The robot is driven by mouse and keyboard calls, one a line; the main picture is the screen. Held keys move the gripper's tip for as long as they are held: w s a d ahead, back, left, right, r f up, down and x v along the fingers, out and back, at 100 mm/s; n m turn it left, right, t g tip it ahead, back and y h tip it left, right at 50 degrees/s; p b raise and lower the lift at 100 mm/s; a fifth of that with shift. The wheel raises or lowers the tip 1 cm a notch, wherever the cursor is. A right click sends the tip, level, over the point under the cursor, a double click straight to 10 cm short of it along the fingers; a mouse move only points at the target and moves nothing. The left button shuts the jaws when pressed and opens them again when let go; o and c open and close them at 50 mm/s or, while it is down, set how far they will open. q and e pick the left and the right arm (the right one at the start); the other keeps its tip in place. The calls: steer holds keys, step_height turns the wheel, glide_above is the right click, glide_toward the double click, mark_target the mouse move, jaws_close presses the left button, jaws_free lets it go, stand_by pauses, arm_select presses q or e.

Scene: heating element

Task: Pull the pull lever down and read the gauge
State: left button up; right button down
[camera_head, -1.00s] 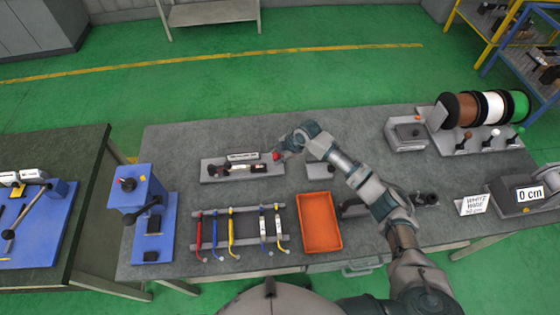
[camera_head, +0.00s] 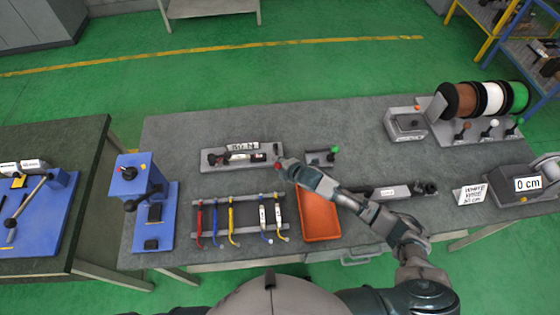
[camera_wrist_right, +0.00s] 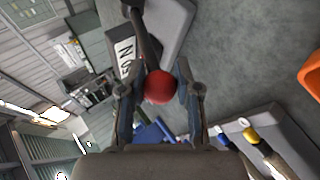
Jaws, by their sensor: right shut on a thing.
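The pull lever's red knob (camera_wrist_right: 160,87) is between the fingers of my right gripper (camera_wrist_right: 158,95), which is shut on it. In the head view my right gripper (camera_head: 283,165) is at the right end of the gauge device (camera_head: 215,159), over the knob. A dark lever rod (camera_wrist_right: 143,35) runs away from the knob in the wrist view. The white gauge display (camera_head: 242,146) shows small text that looks like "80 N", not sharp enough to be sure. My left gripper is not in view.
My right forearm passes over the orange tray (camera_head: 318,228). A rack with several coloured wires (camera_head: 231,220) is in front of the gauge device. A small grey fixture (camera_head: 320,160) stands just right of it. A blue press (camera_head: 135,175) stands at the left.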

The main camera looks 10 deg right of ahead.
steer(key=shift+s+a+f, duration=0.15)
steer(key=shift+s+f, duration=0.15)
steer(key=shift+f, duration=0.15)
steer(key=c, duration=0.8)
jaws_free()
steer(key=shift+w+r, duration=0.1)
steer(key=shift+w, duration=0.05)
steer(key=shift+r, duration=0.2)
steer(key=v, duration=1.1)
steer(key=shift+s+r, duration=0.15)
steer(key=shift+s, duration=0.05)
